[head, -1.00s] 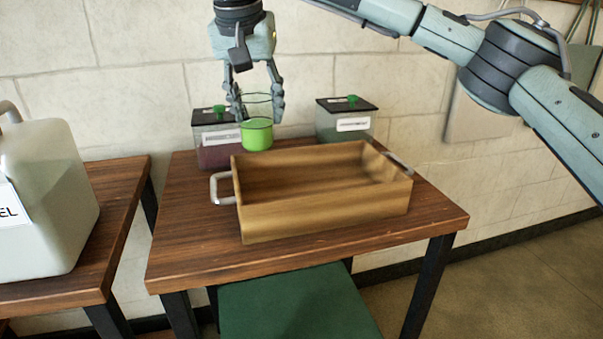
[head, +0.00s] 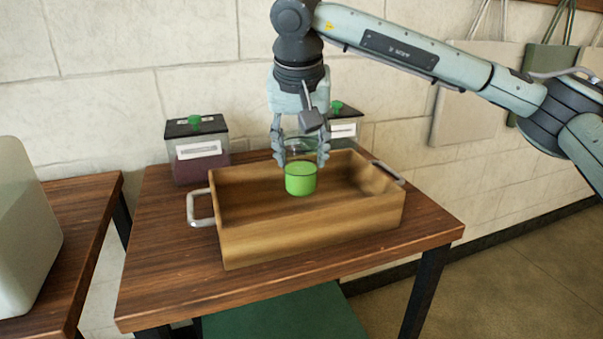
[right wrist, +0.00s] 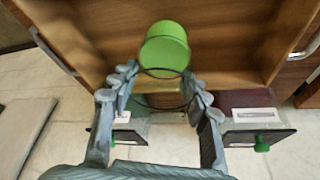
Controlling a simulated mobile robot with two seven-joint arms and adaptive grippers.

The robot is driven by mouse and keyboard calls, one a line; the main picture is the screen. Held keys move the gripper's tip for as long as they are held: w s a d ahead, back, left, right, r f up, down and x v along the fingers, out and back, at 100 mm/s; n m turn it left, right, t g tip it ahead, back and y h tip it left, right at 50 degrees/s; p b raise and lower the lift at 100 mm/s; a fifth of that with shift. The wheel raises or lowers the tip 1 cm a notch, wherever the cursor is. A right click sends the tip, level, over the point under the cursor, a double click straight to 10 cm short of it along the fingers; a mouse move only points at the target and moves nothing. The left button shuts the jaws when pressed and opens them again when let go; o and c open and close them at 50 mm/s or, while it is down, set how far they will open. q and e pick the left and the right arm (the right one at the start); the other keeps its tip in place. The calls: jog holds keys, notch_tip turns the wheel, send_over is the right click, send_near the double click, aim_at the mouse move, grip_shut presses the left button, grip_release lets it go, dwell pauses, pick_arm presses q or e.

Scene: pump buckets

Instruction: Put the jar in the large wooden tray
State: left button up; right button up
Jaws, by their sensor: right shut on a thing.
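The jar (head: 300,180) has a bright green lower part and a clear upper part. My right gripper (head: 300,156) points down and is shut on its clear upper part. The jar is upright over the inside of the large wooden tray (head: 310,232). I cannot tell whether its bottom touches the tray floor. In the right wrist view, the jar (right wrist: 166,48) sticks out beyond the fingers of my right gripper (right wrist: 163,92), with the tray's wooden inside behind it. My left gripper is not in view.
The tray stands on a dark wooden table (head: 180,285) and has metal handles. Two black-lidded boxes stand behind it, one at the left (head: 197,150) and one at the right (head: 343,128), partly hidden by my gripper. A white container (head: 25,235) stands on another table at left.

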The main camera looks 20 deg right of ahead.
aim_at(302, 173)
jog(key=shift+f, duration=1.95)
jog(key=o, duration=1.5)
jog(key=shift+f, duration=0.1)
jog(key=v, duration=1.2)
